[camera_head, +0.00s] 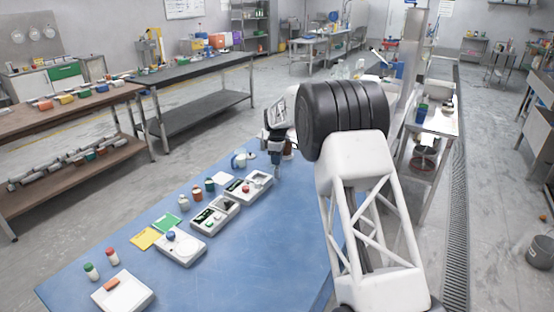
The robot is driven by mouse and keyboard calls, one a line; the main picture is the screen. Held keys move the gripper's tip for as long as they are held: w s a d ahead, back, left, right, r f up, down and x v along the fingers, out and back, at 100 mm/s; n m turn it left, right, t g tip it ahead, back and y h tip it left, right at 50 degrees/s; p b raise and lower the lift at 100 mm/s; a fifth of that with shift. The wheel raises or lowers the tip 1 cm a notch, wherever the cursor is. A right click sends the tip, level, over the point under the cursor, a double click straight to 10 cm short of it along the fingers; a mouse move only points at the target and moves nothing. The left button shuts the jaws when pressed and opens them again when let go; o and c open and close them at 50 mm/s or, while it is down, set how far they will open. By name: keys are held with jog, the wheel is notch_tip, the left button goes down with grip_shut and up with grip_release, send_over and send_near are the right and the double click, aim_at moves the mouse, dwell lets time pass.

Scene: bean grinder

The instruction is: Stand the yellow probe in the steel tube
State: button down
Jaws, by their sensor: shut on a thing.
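My gripper (276,172) points down over the far end of the blue table (255,235), just behind the farthest grey-white device (259,183). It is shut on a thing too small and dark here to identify. I cannot pick out the yellow probe or the steel tube in this view. My own arm hides the area to the right of the gripper.
Several devices line the blue table, including a near one with a blue knob (170,236). The table's front middle is clear.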

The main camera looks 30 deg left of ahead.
jog(key=shift+f, duration=1.45)
dwell(3.0)
jog(key=shift+c, duration=1.6)
grip_release()
jog(key=shift+r, duration=0.1)
jog(key=shift+r, duration=3.4)
